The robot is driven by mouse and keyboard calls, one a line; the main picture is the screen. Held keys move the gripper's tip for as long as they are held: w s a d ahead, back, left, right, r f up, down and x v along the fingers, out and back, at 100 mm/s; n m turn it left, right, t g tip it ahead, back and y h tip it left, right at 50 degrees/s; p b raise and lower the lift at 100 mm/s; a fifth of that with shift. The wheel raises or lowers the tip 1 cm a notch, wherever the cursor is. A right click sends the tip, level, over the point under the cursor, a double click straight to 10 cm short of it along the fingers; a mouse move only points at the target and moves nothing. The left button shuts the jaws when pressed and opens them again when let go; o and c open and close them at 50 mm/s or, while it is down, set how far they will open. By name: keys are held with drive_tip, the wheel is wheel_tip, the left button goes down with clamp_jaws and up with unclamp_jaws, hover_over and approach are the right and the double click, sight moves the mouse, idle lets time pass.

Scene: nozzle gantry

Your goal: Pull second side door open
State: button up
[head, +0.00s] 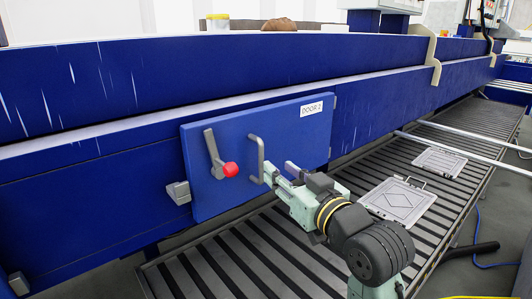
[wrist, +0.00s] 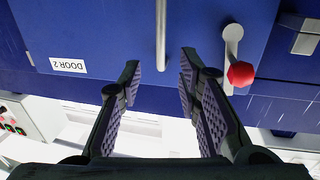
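The second side door (head: 290,130) is a blue panel marked DOOR 2, set on the long blue side wall. A grey vertical bar handle (head: 261,158) stands out from its middle; it also shows in the wrist view (wrist: 161,35). A grey lever with a red knob (head: 230,169) is left of the handle, its knob end low; the knob also shows in the wrist view (wrist: 241,74). My gripper (head: 279,173) is just right of the handle in the head view. In the wrist view my gripper (wrist: 158,82) is open and empty, the handle in line with the gap between its fingertips.
A grey block (head: 178,192) sits beside the door's left edge. A dark slatted walkway (head: 250,250) runs below the wall, with grey plates (head: 398,202) lying on it at the right. Rails (head: 470,133) and a blue cable (head: 480,240) are farther right.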

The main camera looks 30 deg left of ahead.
sight(262, 156)
drive_tip(key=p+x, duration=0.2)
drive_tip(key=x, duration=0.7)
drive_tip(key=shift+w+a, duration=0.1)
drive_tip(key=shift+a, duration=0.15)
clamp_jaws()
idle(0.5)
